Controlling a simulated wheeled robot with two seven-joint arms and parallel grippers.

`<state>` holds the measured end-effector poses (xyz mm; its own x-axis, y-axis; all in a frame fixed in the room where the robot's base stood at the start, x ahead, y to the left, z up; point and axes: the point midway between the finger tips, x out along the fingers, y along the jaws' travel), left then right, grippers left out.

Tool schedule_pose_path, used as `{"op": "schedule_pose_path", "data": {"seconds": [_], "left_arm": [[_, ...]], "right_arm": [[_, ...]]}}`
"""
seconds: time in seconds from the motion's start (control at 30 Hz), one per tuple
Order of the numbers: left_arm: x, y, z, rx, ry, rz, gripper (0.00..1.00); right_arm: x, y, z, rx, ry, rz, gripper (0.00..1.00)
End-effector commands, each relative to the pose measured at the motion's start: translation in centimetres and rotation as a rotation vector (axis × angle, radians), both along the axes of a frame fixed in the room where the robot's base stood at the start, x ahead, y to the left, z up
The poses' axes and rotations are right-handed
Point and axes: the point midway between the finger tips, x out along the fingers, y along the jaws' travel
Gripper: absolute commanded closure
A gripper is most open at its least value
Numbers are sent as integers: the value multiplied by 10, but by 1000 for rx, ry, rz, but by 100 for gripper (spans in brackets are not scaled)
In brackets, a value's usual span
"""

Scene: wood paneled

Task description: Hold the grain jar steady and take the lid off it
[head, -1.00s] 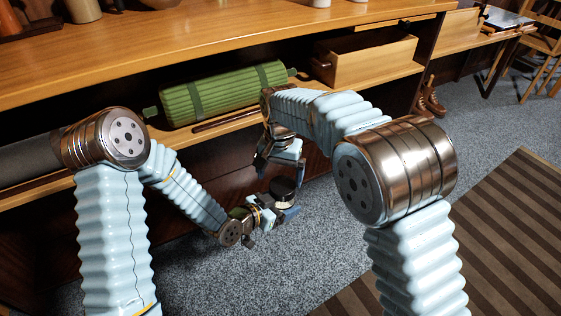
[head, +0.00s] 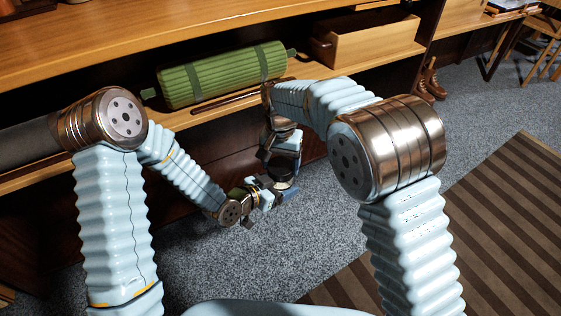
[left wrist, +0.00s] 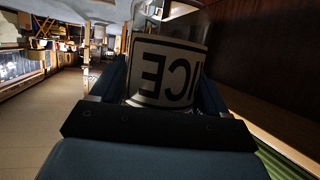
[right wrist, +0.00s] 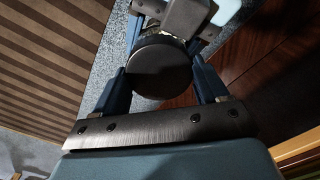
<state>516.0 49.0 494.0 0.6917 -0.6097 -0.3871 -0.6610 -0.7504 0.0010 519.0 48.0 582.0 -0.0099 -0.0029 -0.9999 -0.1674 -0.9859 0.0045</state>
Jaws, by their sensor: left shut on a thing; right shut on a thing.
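The grain jar (left wrist: 165,75) shows in the left wrist view between the fingers of my left gripper (head: 279,193), with a pale label whose dark letters appear inverted. Its round dark lid (right wrist: 158,70) faces the right wrist camera. My left gripper is shut on the jar from the side and holds it above the floor. My right gripper (head: 284,168) reaches from above, and its two fingers lie on either side of the lid, shut on it. The lid appears to sit on the jar. In the head view the grippers hide most of the jar.
A wooden shelf unit stands behind, with a green rolled mat (head: 222,76) and an open wooden box (head: 368,42) on its lower shelf. Grey carpet (head: 250,265) lies below the hands. A striped rug (head: 490,225) is at right, with brown boots (head: 431,80) beyond.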

Motion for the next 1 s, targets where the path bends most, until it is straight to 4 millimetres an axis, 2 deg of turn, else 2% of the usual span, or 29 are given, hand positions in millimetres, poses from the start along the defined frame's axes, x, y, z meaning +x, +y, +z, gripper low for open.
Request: {"op": "schedule_pose_path", "data": {"seconds": [0.03, 0.17, 0.4, 0.43, 0.6, 0.77, 1.0], "left_arm": [[-3, -7, 2, -2, -5, -21, 100], [-4, -8, 2, -1, -5, -25, 100], [-4, -9, 2, -2, -5, -28, 100], [-4, -9, 2, -2, -5, -28, 100], [-4, -9, 2, -1, -4, -26, 100], [-3, -7, 2, -1, -4, -21, 100], [-3, -6, 1, -1, -4, -16, 100]], "right_arm": [[-1, 7, 2, 17, -5, 64, 63], [-2, 9, 3, 19, -7, 225, 63], [-2, 11, 3, 21, -10, 244, 63], [-2, 11, 3, 21, -11, 244, 25], [-2, 10, 3, 20, -9, 243, 1], [-2, 9, 4, 17, -8, 241, 1], [-1, 7, 34, 16, -10, 240, 1]]}}
